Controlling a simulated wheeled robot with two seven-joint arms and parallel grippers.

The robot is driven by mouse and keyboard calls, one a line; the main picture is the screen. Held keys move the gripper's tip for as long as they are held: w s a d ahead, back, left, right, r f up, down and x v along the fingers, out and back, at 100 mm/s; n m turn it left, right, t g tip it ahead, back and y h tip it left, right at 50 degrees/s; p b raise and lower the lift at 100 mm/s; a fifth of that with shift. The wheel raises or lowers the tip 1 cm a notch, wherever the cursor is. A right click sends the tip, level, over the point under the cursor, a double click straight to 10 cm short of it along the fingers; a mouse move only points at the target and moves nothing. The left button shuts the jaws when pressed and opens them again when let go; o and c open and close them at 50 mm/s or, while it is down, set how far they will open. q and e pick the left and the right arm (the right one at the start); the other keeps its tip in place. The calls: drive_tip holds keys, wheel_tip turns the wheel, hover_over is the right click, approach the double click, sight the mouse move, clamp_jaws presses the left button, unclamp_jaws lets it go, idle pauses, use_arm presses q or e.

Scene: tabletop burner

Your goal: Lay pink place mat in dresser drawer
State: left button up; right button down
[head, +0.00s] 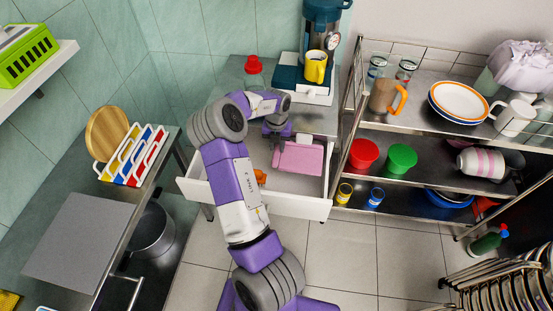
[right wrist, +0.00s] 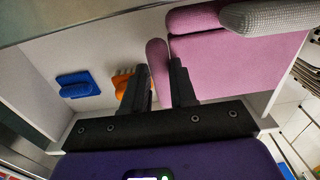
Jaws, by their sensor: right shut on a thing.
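The pink place mat (head: 298,158) is at the open white dresser drawer (head: 302,206), over its right part. In the right wrist view the mat (right wrist: 235,62) looks folded or ridged, and a narrow pink part rises between the fingers. My right gripper (head: 277,140) is shut on the mat's left edge; its dark fingers show in the right wrist view (right wrist: 166,80). I cannot tell whether the mat touches the drawer floor. My left gripper is not in view.
The drawer holds an orange item (right wrist: 128,90) and a blue brush-like item (right wrist: 77,85). A grey textured roll (right wrist: 275,14) lies beside or over the mat. On the dresser top stand a red-capped jar (head: 253,70) and a coffee maker (head: 320,40). A metal shelf (head: 345,125) stands close on the right.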

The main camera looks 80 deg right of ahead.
drive_tip(key=shift+f+b, duration=1.05)
drive_tip(key=shift+f, duration=2.15)
drive_tip(key=shift+f, duration=0.55)
drive_tip(key=c, duration=0.9)
unclamp_jaws()
drive_tip(key=shift+r, duration=0.1)
wheel_tip(320, 180, up, 13)
drive_tip(key=p, duration=0.4)
drive_tip(key=shift+w, duration=0.1)
drive_tip(key=shift+r, duration=0.1)
